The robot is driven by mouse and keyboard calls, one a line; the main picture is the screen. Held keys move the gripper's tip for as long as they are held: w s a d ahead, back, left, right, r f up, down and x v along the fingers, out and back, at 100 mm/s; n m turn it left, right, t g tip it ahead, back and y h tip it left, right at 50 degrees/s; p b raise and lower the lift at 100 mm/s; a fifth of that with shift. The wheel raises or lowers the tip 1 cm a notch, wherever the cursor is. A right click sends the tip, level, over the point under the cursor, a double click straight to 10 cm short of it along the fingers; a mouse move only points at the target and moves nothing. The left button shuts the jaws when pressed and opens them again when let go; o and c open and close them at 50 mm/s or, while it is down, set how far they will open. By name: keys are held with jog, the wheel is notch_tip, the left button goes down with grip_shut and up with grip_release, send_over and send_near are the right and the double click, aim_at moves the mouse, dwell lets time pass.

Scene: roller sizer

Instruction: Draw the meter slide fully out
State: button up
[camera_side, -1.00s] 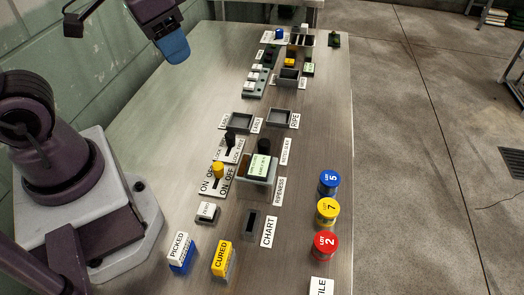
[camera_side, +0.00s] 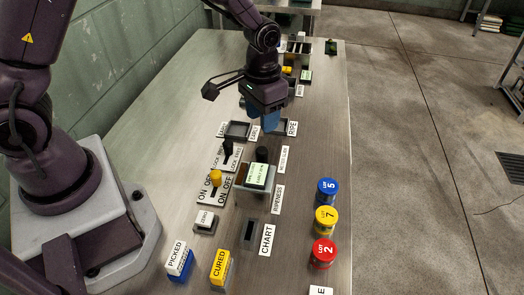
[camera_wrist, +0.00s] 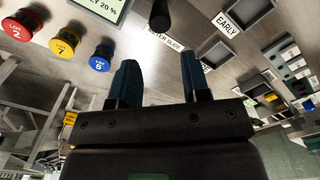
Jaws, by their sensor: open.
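The meter slide's black knob (camera_side: 262,153) stands at the back of the small ripeness meter box (camera_side: 256,176), which has a green-white screen. The white METER SLIDE label (camera_side: 284,160) lies to its right. In the wrist view the dark knob (camera_wrist: 160,15) shows at the top edge, beyond my fingertips, with the label (camera_wrist: 165,41) below it. My gripper (camera_side: 266,124) has blue fingers and hangs above the table just behind the knob, apart from it. In the wrist view my gripper (camera_wrist: 157,65) is open, with nothing between its fingers. The slide's track is hidden.
A black lock lever (camera_side: 228,147) and a yellow-topped ON/OFF switch (camera_side: 215,179) stand left of the meter. Two grey trays, one the early tray (camera_side: 237,131), lie behind. Blue (camera_side: 327,190), yellow (camera_side: 326,220) and red (camera_side: 323,253) lot jars stand at right.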

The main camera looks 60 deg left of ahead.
aim_at(262, 150)
notch_tip(262, 150, down, 11)
jog(key=shift+r, duration=0.1)
dwell(0.3)
